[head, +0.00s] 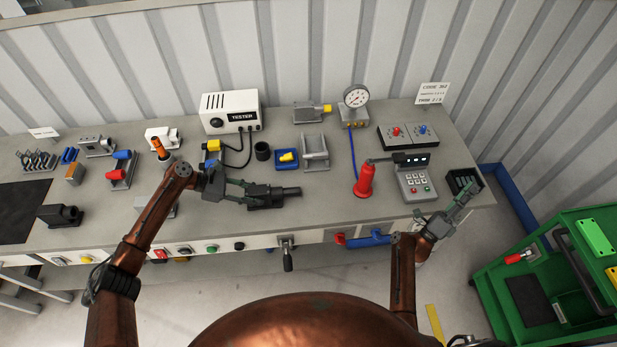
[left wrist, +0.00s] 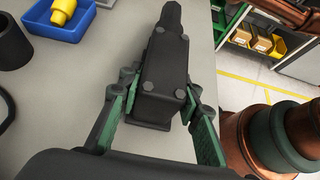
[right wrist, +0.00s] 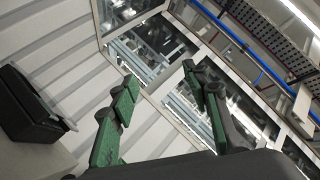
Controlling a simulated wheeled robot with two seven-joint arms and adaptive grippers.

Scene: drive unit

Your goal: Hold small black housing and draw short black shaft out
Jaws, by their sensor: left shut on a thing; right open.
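The small black housing (head: 265,199) lies on the grey bench in front of the tester. The short black shaft (head: 292,191) sticks out of its right end. My left gripper (head: 246,193) is shut on the housing from its left side. In the left wrist view the housing (left wrist: 163,85) sits between the green finger pads, and the shaft (left wrist: 173,18) points away from the gripper. My right gripper (head: 465,192) is open and empty near the right end of the bench, well apart from the shaft. It also shows open in the right wrist view (right wrist: 158,88).
A blue tray with a yellow part (head: 287,158) and a grey bracket (head: 315,152) stand behind the housing. A red bottle-like tool (head: 365,180) and a grey keypad box (head: 414,184) stand to the right. The bench between shaft and red tool is clear.

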